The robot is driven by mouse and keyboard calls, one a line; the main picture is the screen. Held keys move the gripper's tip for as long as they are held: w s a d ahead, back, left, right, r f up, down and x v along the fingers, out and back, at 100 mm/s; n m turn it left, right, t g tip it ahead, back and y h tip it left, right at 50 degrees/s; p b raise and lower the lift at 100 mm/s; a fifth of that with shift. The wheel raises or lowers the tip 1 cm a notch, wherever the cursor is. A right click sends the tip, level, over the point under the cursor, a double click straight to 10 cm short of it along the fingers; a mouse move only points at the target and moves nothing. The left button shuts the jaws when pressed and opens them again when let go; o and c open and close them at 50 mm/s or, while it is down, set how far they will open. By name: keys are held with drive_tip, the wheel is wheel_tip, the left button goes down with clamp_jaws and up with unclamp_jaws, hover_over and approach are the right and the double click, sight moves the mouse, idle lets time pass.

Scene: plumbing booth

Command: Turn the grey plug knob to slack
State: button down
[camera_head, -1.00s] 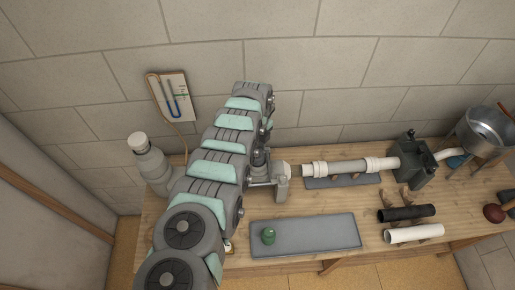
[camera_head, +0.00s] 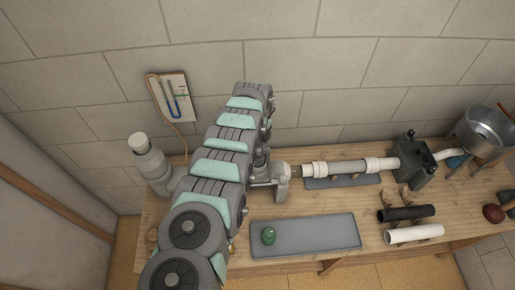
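My gripper (camera_head: 285,182) is at the left end of the grey pipe (camera_head: 345,167) with white collars, which lies level above the bench. A small brownish-grey piece (camera_head: 293,172) shows between my gripper and the pipe's end; I cannot tell whether it is the grey plug knob. The fingers are too small and partly hidden by my arm, so I cannot see whether they are shut on it.
A dark box (camera_head: 408,165) joins the pipe at right, near a metal bowl (camera_head: 485,128). Black (camera_head: 408,212) and white (camera_head: 414,233) tubes lie front right. A gauge board (camera_head: 173,97) hangs behind.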

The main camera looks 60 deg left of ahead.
drive_tip(key=n, duration=0.4)
drive_tip(key=shift+w, duration=0.1)
drive_tip(key=n+b, duration=0.1)
drive_tip(key=n, duration=0.3)
drive_tip(key=shift+f+n, duration=0.1)
drive_tip(key=shift+n, duration=0.3)
drive_tip(key=n+b, duration=0.2)
drive_tip(key=n, duration=0.1)
drive_tip(key=shift+n, duration=0.3)
drive_tip(key=n+b, duration=0.3)
drive_tip(key=n, duration=0.1)
drive_tip(key=c, duration=1)
unclamp_jaws()
drive_tip(key=shift+o, duration=0.2)
wheel_tip(320, 180, up, 11)
drive_tip(key=shift+b, duration=0.45)
